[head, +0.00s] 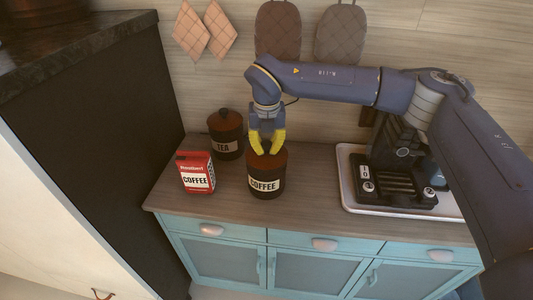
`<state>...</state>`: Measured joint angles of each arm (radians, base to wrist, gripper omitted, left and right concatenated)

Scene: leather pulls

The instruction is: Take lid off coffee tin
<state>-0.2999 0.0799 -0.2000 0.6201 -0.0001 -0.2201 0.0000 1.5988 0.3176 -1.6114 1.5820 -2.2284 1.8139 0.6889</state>
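The coffee tin (266,185) is a dark cylinder with a white "COFFEE" label, upright on the wooden counter. Its reddish-brown lid (258,164) is on top. My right gripper (267,152) comes down over the tin from above, its yellow fingers pointing down at the middle of the lid. The fingers are a little apart at the tips, and the lid's knob is hidden behind or between them. I cannot tell whether they grip it. My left gripper is not in view.
A dark tea tin (227,145) with a knobbed lid stands behind left. A red coffee box (195,173) stands to the left. A coffee machine (395,185) sits on a white tray (346,190) to the right. Bare counter (310,200) lies between tin and tray.

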